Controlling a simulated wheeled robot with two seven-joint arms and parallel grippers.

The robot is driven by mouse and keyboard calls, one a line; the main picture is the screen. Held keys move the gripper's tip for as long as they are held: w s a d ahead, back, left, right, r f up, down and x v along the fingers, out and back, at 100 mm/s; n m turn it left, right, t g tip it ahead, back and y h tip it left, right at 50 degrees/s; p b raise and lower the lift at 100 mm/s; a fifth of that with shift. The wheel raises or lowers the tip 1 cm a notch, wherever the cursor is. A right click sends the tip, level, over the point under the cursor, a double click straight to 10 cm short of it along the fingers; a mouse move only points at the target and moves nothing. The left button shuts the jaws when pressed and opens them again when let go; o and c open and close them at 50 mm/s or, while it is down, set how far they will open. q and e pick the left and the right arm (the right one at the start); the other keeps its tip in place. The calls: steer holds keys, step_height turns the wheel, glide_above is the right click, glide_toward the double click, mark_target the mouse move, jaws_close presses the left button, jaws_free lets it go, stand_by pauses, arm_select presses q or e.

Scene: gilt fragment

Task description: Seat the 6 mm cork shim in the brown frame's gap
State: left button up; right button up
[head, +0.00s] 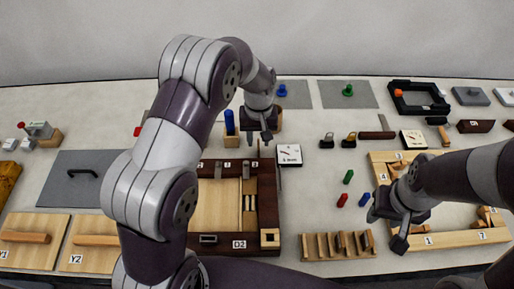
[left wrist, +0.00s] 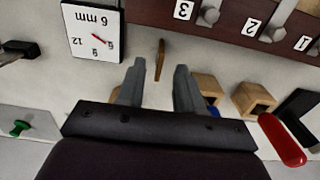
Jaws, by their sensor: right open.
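The brown frame (head: 268,205), marked D2, lies at the front centre, partly hidden by my left arm. It also shows at the top of the left wrist view (left wrist: 230,22). A thin cork-coloured piece, likely the shim (left wrist: 160,58), stands between the frame's edge and my left gripper (left wrist: 158,72). The left gripper is open. Its two fingers are on either side of the shim's line, with clear space to each. In the head view the left gripper (head: 261,138) is just behind the frame. My right gripper (head: 402,232) is open and empty at the right.
A white gauge reading 6 mm (head: 289,155) lies beside the frame. A slotted wooden rack (head: 338,246) stands in front, with a light wooden frame (head: 455,239) at the right. Red (head: 342,200) and green (head: 348,177) pieces lie between. Small wooden blocks (left wrist: 252,98) are near the left gripper.

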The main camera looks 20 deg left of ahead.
arm_select(q)
steer(key=f+p, duration=0.1)
steer(key=f, duration=0.4)
steer(key=shift+w+f, duration=0.15)
steer(key=shift+w, duration=0.05)
jaws_close()
